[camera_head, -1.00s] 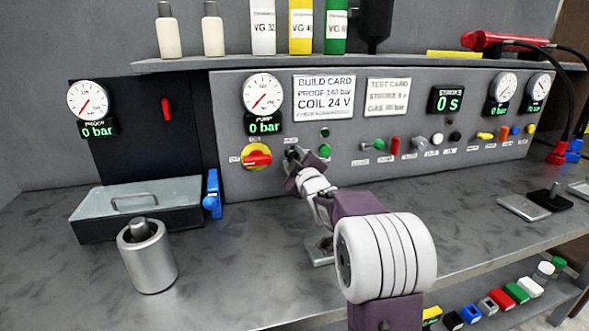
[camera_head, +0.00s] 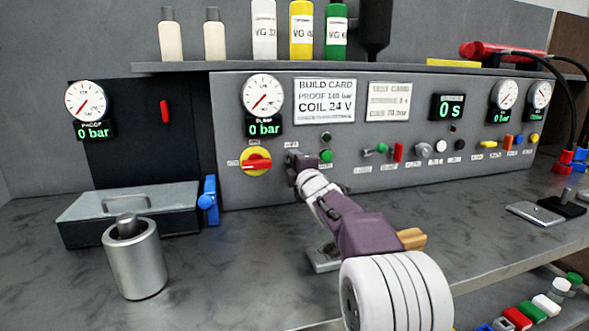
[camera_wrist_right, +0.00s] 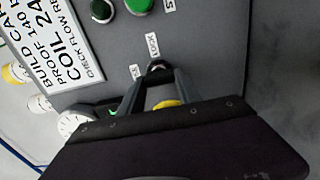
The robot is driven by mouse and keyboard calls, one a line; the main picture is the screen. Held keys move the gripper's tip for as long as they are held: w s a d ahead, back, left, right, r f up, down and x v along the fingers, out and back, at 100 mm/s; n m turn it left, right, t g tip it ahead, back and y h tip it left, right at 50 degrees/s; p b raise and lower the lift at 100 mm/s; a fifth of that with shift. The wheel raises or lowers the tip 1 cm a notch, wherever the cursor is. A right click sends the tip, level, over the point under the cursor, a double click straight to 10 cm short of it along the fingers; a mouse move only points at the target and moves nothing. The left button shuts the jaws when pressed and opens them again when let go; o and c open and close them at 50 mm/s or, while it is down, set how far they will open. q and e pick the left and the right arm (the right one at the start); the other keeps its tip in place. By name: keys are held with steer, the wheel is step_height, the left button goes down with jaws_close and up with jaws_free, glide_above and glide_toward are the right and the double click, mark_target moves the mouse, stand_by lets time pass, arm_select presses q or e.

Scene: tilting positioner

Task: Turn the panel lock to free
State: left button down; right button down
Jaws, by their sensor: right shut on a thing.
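The panel lock (camera_wrist_right: 157,67) is a small dark piece on the grey panel, below a "LOCK" label in the right wrist view. My right gripper (camera_wrist_right: 156,75) has its two fingers on either side of it and is shut on it. In the head view the right gripper (camera_head: 296,160) reaches the panel just right of the red and yellow rotary switch and hides the lock. Which way the lock points cannot be made out. My left gripper is not in view.
The red and yellow switch (camera_head: 256,160) is close left of the gripper. Green button (camera_head: 326,156) is close right. A lidded grey box (camera_head: 130,215) and a metal cylinder (camera_head: 135,265) stand on the bench at left. A shelf (camera_head: 400,69) with bottles runs above.

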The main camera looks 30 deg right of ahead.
steer(key=shift+f, duration=0.1)
stand_by(0.3)
steer(key=c, duration=0.8)
jaws_free()
steer(key=shift+c, duration=0.2)
steer(key=v, duration=0.9)
